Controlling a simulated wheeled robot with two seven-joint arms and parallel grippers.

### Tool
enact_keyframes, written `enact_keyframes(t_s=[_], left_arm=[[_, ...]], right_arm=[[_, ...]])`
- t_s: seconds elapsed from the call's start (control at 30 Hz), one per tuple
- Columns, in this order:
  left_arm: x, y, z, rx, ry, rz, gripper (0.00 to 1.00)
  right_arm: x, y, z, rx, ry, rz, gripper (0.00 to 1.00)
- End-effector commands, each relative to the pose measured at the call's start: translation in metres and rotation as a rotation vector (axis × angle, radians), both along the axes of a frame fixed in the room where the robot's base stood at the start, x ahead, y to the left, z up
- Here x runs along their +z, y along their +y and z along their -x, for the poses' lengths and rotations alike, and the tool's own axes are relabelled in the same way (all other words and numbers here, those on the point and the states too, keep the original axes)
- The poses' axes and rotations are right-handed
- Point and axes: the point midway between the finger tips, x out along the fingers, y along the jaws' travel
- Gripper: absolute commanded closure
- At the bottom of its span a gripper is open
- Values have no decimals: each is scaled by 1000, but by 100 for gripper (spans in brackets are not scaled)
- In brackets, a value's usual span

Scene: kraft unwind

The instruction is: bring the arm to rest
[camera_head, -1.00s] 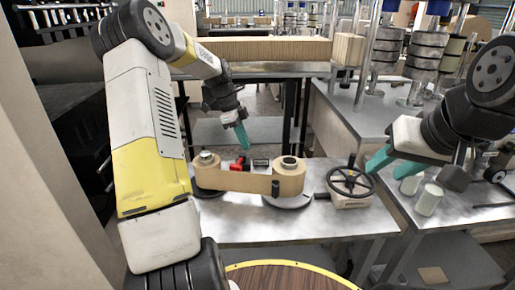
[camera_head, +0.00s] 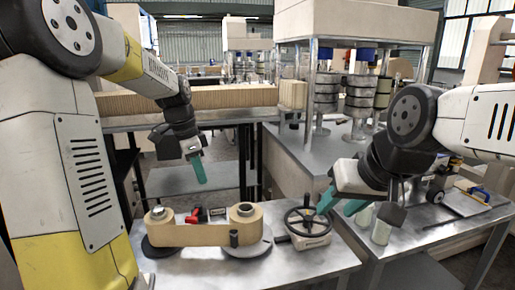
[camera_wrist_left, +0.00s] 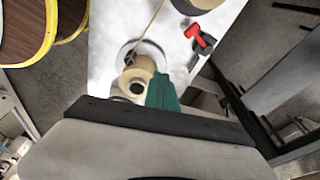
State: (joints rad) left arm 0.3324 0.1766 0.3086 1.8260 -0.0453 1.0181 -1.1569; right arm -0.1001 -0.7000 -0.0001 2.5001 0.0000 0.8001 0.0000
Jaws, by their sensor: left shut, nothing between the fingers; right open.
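My left gripper (camera_head: 198,168) has teal fingers that are shut with nothing between them. It hangs in the air above and behind the table with the kraft paper rolls. In the left wrist view its teal fingers (camera_wrist_left: 162,92) show beside a kraft roll (camera_wrist_left: 138,82). My right gripper (camera_head: 340,203) is open and empty, its teal fingers to the right of the black handwheel (camera_head: 308,222). A strip of kraft paper (camera_head: 200,235) runs between the left roll (camera_head: 158,220) and the right roll (camera_head: 245,215), each on a round plate.
A red tool (camera_head: 194,215) lies behind the paper strip. White cylinders (camera_head: 381,232) stand on the right table under my right gripper. Stacked corrugated board (camera_head: 190,98) lies on a rack behind. Metal posts with grey discs (camera_head: 361,95) stand at the back right.

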Motion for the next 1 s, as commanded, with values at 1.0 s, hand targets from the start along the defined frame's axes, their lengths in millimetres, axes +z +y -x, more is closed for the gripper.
enact_keyframes(t_s=[1.0], left_arm=[[51, -42, 219, 1030, -175, 383, 100]], right_arm=[[0, 0, 0, 0, 0, 0, 58]])
